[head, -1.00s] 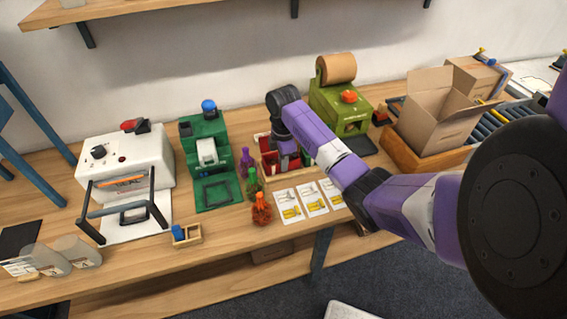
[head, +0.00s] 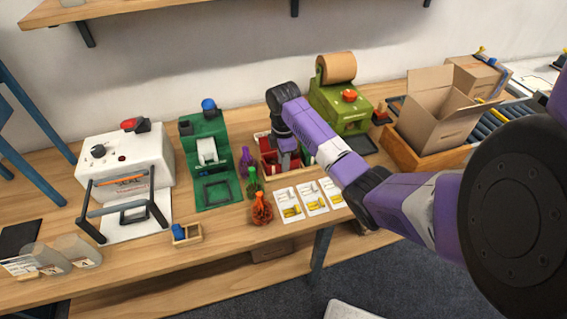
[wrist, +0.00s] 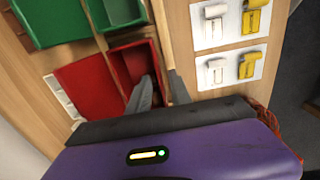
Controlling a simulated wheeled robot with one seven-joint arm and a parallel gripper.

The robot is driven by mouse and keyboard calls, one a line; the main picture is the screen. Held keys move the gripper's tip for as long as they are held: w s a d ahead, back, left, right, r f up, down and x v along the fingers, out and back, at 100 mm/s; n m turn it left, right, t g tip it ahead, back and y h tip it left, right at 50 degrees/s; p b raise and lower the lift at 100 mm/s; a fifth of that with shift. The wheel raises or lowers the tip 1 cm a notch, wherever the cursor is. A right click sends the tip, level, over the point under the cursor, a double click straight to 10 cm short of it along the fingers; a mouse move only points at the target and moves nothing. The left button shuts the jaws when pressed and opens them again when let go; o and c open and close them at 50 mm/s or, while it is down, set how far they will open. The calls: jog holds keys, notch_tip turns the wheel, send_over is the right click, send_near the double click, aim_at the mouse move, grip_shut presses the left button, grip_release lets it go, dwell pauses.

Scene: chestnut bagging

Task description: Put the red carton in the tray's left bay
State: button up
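A red open-topped box (wrist: 122,64), which looks like the red carton, shows in the wrist view with a red flap (wrist: 88,88) with a white edge on its left. In the head view red walls (head: 268,160) show below my wrist, largely covered by it. My gripper (wrist: 161,78) points down here with its fingers apart. The left finger is over or in the red box, and the right finger is beside it near a thin wooden edge (wrist: 160,30). Contact cannot be made out. I cannot tell for sure which object is the tray.
A similar green box (wrist: 122,10) adjoins the red one. Purple, green and orange net bags (head: 262,209) and several picture cards (head: 288,205) stand close in front. A green machine (head: 340,108) is behind right. A small wooden holder (head: 190,238) with a blue piece lies left.

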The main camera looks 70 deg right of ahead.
notch_tip(320, 180, up, 11)
jog(key=p, duration=0.2)
dwell(0.7)
